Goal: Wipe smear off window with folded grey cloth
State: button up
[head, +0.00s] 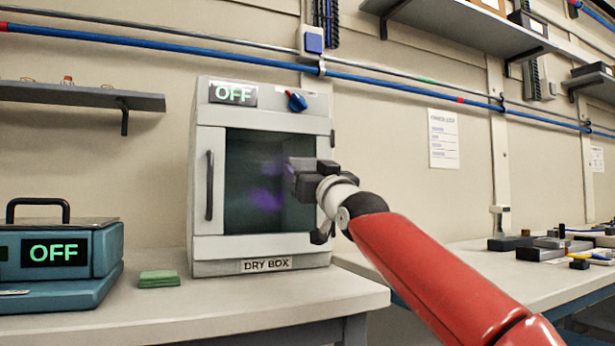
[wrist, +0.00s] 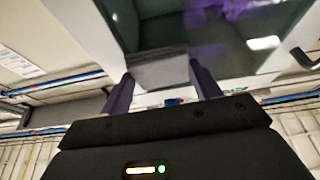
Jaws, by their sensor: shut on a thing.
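The dry box (head: 262,268) stands on the bench with its dark window (head: 243,150) facing me. A purple smear (head: 266,180) shows on the window as patches in its middle and right part. It also shows in the wrist view (wrist: 205,14). My gripper (head: 308,176) is at the window's right side, shut on the folded grey cloth (wrist: 158,72), which shows between the two fingers in the wrist view. In the head view my gripper mostly hides the cloth. The cloth is close to the glass; I cannot tell whether it touches.
A green folded cloth (head: 159,279) lies on the bench left of the dry box. A blue device (head: 98,262) reading OFF stands further left. The box door has a dark handle (head: 209,186) and a blue knob (head: 297,101) above. Another bench (head: 500,275) with parts is at right.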

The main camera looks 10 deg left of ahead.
jog(key=shift+s+d+b, duration=0.25)
jog(key=shift+s+d, duration=0.2)
jog(key=shift+s, duration=0.35)
jog(key=shift+s+d+b, duration=0.2)
jog(key=shift+s+d, duration=0.3)
jog(key=shift+s, duration=0.35)
jog(key=shift+s+d+b, duration=0.25)
jog(key=shift+s+d, duration=0.2)
jog(key=shift+s, duration=0.35)
jog(key=shift+d, duration=0.1)
jog(key=shift+s+d, duration=0.35)
jog(key=shift+s, duration=0.3)
jog(key=shift+s+d, duration=0.35)
jog(key=shift+s, duration=0.3)
jog(key=shift+f, duration=0.1)
